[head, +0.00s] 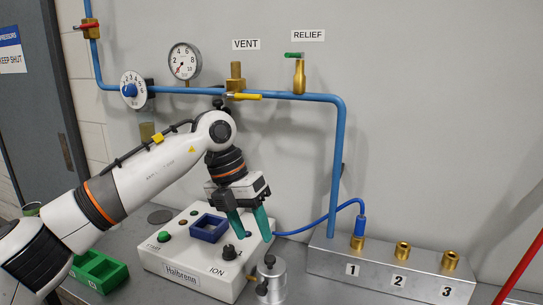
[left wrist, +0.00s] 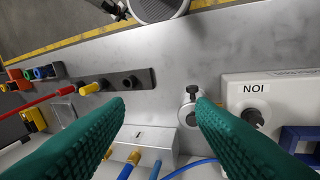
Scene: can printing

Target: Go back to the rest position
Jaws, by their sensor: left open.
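My left gripper (head: 254,238) is open, with green fingers apart and nothing between them. A small silver cylinder with a black knob (head: 271,282) stands just right of the box, below the fingers. In the left wrist view both green fingers (left wrist: 161,103) spread wide over the grey bench. The silver cylinder (left wrist: 190,117) shows beside the right fingertip.
A metal block (head: 390,274) has brass ports numbered 1 to 3; a blue hose (head: 361,222) joins port 1. Blue pipe (head: 337,165) with valves and a gauge (head: 184,62) runs along the wall behind. A green tray (head: 98,270) sits left. A black holed strip (left wrist: 125,82) lies on the bench.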

